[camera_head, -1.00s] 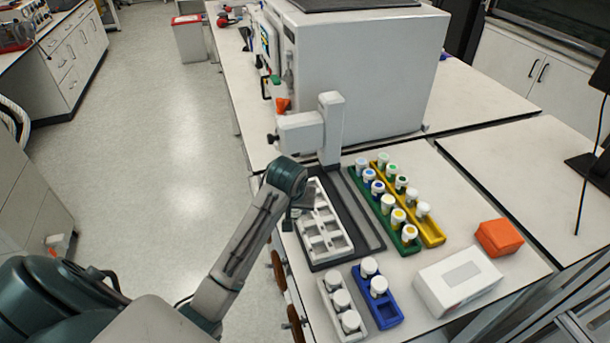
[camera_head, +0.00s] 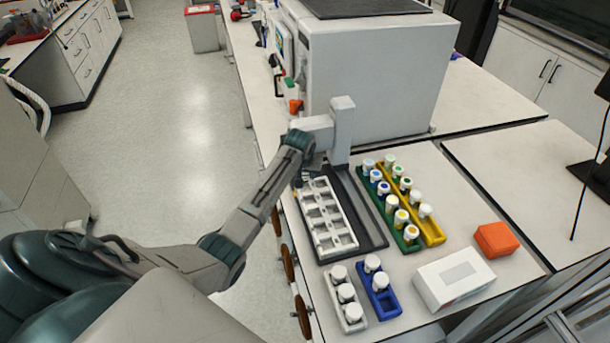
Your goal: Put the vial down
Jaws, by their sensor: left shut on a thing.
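My left gripper (camera_head: 300,180) is over the far left end of the white rack (camera_head: 329,243), beside the grey upright device. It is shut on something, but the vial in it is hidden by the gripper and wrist. I cannot tell whether the vial touches the rack. The white rack sits on a dark tray (camera_head: 375,237), and its visible slots look empty. My right gripper is not in view.
Green (camera_head: 410,249) and yellow (camera_head: 436,239) racks hold several capped vials to the right. A white rack (camera_head: 355,325) and blue rack (camera_head: 391,310) with vials stand in front. A white box (camera_head: 454,280), orange box (camera_head: 496,239) and large machine (camera_head: 380,75) stand nearby.

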